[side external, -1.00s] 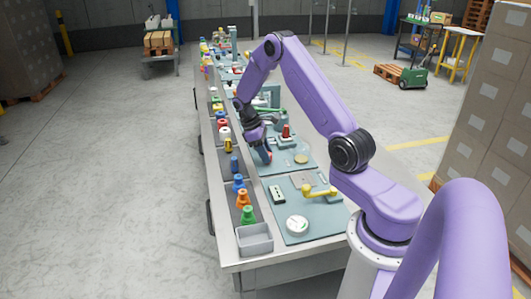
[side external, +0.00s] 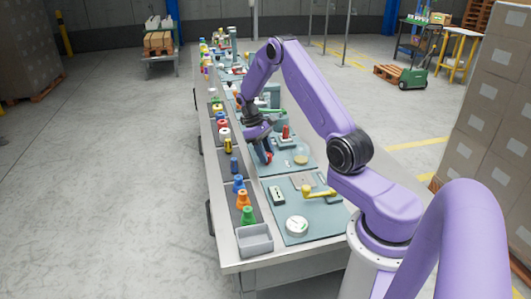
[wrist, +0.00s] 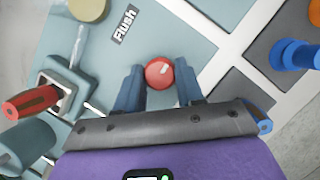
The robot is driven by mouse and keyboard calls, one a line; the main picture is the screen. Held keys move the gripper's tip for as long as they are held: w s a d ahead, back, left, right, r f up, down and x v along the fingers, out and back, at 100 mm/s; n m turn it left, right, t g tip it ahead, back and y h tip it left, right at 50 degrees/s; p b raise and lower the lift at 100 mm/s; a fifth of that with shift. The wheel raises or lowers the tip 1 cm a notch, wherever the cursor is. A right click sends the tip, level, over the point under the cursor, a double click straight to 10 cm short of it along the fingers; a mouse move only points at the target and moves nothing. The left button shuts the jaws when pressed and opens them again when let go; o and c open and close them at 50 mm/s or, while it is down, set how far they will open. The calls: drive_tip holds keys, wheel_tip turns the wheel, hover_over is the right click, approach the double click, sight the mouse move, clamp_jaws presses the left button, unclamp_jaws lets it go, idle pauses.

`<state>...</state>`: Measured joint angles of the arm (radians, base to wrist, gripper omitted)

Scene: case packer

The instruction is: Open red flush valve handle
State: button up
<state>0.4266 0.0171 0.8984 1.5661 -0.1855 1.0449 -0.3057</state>
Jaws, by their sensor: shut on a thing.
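The red flush valve handle shows as a round red knob (wrist: 159,72) in the wrist view, just below the "Flush" label (wrist: 124,24). My gripper (wrist: 160,84) has one blue-grey finger on each side of the knob and is shut on it. The valve body under the knob is hidden. In the side external view my gripper (side external: 264,154) is low over the teal panel, with a bit of the red handle (side external: 269,158) showing at its fingertips.
A red-handled lever (wrist: 32,102) stands on the panel to the left in the wrist view. A blue bottle (wrist: 292,55) stands to the right on a dark mat. In the side external view, a yellow-handled valve (side external: 318,192) and white dial (side external: 297,226) are nearer the camera.

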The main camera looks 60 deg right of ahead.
drive_tip(key=o, duration=1)
drive_tip(key=shift+v, duration=8.7)
drive_tip(key=shift+s, duration=0.1)
